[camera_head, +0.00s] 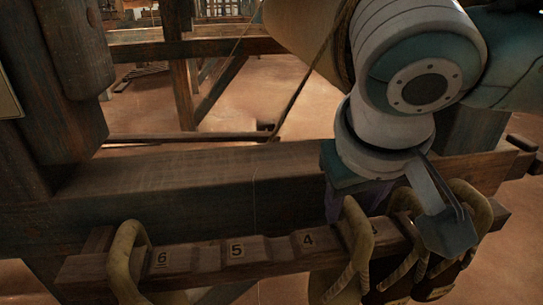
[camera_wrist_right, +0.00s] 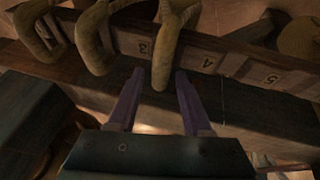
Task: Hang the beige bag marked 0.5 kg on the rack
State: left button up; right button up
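Several beige bags hang by thick loop handles on the wooden rack (camera_head: 205,258). One handle (camera_head: 357,235) is beside the number 4 place, and it also shows in the right wrist view (camera_wrist_right: 163,55). No weight mark is readable, so I cannot tell which bag is the 0.5 kg one. My right gripper (camera_head: 352,205) is over the rack. In the wrist view its purple fingers (camera_wrist_right: 159,75) are apart, one on each side of that handle, with gaps visible. The bag bodies are partly hidden by the arm and the frame edge. My left gripper is out of view.
A heavy wooden loom beam (camera_head: 190,190) runs behind the rack. Another handle (camera_head: 127,262) hangs at the rack's left end beside number 6. More handles (camera_head: 472,212) crowd the right end. The places marked 5 and 4 look empty. A thick post (camera_head: 65,80) stands at left.

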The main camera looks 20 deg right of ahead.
jog(key=shift+o, duration=0.8)
jog(key=s+a+r+n+y+p, duration=0.1)
jog(key=s+a+r+y+p, duration=0.2)
jog(key=r+p, duration=0.6)
jog(key=s+a+r+n+p, duration=0.1)
jog(key=s+a+r+p, duration=0.25)
jog(key=r+p, duration=0.5)
jog(key=s+a+r+n+y+p, duration=0.2)
jog(key=a+r+p, duration=0.3)
jog(key=r+p, duration=0.4)
jog(key=s+d+r+h+p, duration=0.2)
jog(key=s+d+r+p, duration=0.8)
jog(key=p, duration=0.5)
notch_tip(320, 180, up, 37)
jog(key=w+a+p, duration=0.1)
jog(key=w+p, duration=0.1)
jog(key=p, duration=3.4)
jog(key=shift+w+a+f, duration=0.15)
jog(key=shift+w+a, duration=0.05)
jog(key=shift+a, duration=0.15)
